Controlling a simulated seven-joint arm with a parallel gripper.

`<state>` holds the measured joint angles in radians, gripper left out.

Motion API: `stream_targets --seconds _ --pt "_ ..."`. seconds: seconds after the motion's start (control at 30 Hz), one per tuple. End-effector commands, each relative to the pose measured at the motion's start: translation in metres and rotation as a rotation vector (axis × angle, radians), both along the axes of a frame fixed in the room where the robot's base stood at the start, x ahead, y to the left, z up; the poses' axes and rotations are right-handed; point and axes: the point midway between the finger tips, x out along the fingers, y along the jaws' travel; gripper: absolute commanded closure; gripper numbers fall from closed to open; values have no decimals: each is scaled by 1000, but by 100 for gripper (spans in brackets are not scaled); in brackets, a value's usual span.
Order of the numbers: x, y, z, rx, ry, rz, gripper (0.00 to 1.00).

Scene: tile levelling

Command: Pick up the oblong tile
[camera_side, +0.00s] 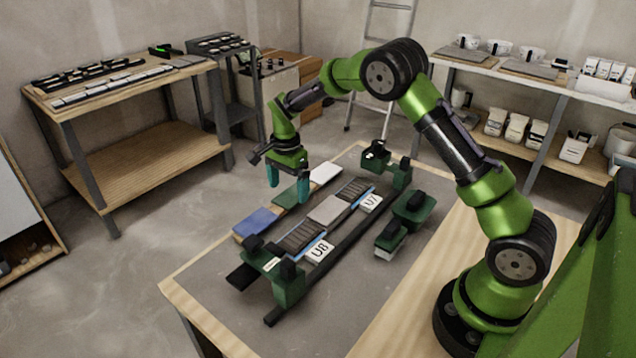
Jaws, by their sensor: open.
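My gripper (287,188) is open and points down, its two teal fingers apart, above a row of tiles at the bench's left side. The row holds a blue tile (257,222) at the near end, a green tile (290,194) in the middle and a white tile (326,173) at the far end. The green tile is just below the fingers; I cannot tell the height gap. A plain grey tile (328,210) lies in the rail fixture between two dark ribbed pieces. Which tile is the oblong one is not clear from this view. Nothing shows between the fingers.
The rail fixture has dark green end blocks (285,285) and white labels U8 (319,251) and U7 (371,203). Green-and-black tools (412,208) stand to its right. The bench (385,290) has bare grey surface at the front right. Shelves and a side table stand beyond.

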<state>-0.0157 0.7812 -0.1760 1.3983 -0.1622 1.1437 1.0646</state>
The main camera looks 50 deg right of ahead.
Motion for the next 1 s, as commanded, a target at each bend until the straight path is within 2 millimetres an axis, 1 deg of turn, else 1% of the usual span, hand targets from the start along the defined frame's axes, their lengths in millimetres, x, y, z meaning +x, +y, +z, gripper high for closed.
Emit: stream_targets --seconds 0.03,0.1,0.2,0.57,1.0 --pt "-1 -1 -8 0 3 -1 6" --pt "-1 0 -14 1 2 -1 6" --pt "0 0 -18 1 0 -1 6" --pt "0 0 -18 0 -1 -1 6" --pt "-1 0 -23 0 0 -1 6"
